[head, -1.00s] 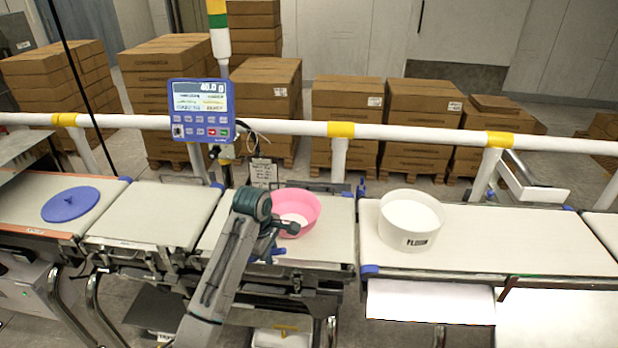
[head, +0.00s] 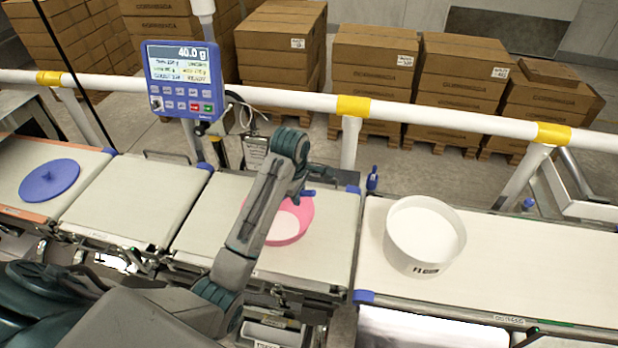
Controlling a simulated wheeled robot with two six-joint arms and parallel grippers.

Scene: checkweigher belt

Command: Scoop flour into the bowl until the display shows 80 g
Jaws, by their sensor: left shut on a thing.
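The pink bowl (head: 306,222) stands on the weighing belt with white flour (head: 283,226) in it. The white flour tub (head: 424,262) stands on the belt to the right, with flour inside. The blue display (head: 186,80) reads 40.0 g. My right gripper is not in view.
A blue round lid (head: 49,180) lies on the far left belt. A white rail (head: 290,100) with yellow bands runs behind the belts. The belt (head: 130,205) left of the bowl is clear, as is the belt right of the tub.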

